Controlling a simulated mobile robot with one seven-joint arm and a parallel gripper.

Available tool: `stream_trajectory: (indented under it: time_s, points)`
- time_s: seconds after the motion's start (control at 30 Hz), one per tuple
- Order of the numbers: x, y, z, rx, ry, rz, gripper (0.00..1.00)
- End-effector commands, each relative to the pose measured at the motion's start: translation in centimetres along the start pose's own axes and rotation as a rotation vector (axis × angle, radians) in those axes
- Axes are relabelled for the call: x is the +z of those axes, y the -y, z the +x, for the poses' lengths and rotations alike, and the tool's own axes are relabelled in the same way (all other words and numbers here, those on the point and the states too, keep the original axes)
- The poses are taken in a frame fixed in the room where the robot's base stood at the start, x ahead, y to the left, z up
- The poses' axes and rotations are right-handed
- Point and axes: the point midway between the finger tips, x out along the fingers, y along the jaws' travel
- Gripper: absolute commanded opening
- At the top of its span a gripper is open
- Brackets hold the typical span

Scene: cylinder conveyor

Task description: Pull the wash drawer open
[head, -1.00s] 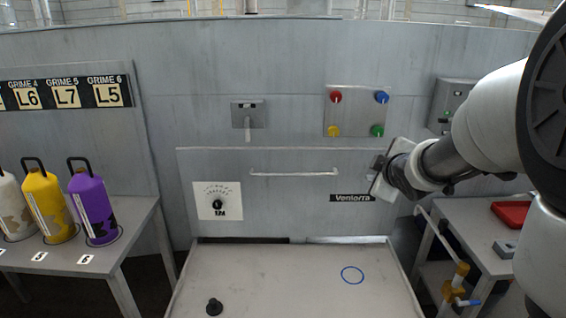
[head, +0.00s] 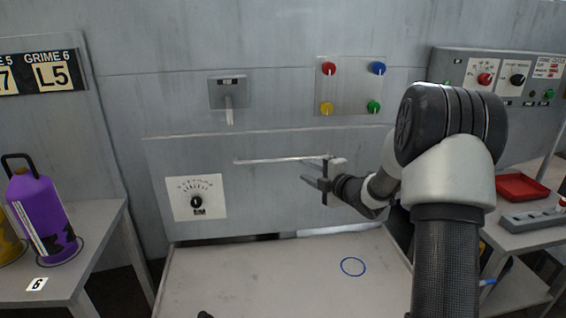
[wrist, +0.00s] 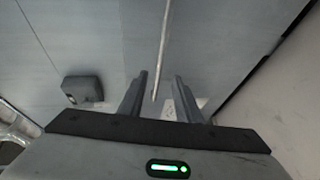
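The wash drawer front (head: 262,195) is a grey panel with a long thin horizontal bar handle (head: 262,161) near its top. It looks shut. My gripper (head: 308,179) is in front of the panel, just below and near the right end of the handle in the head view. In the wrist view my gripper (wrist: 161,76) is open, its two fingers apart, and the bar handle (wrist: 163,45) runs lengthwise into the gap between them. The fingers do not close on the bar. I cannot tell how far the bar is from the fingers in depth.
A pale tray table (head: 270,275) with a blue ring (head: 352,267) lies below the panel. A dial plate (head: 196,197) and a spout (head: 229,101) are on the wall side. A purple bottle (head: 38,215) stands left; a red tray (head: 522,187) sits right.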

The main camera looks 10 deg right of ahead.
Motion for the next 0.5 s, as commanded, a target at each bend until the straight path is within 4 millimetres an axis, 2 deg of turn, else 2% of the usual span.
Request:
stream_trajectory:
  time_s: [0.1, 0.5]
  points:
    - [-0.1, 0.2, 2.8, -0.001, -0.002, 0.000, 0.31]
    - [0.0, 0.2, 11.1, 0.000, 0.000, 0.001, 0.31]
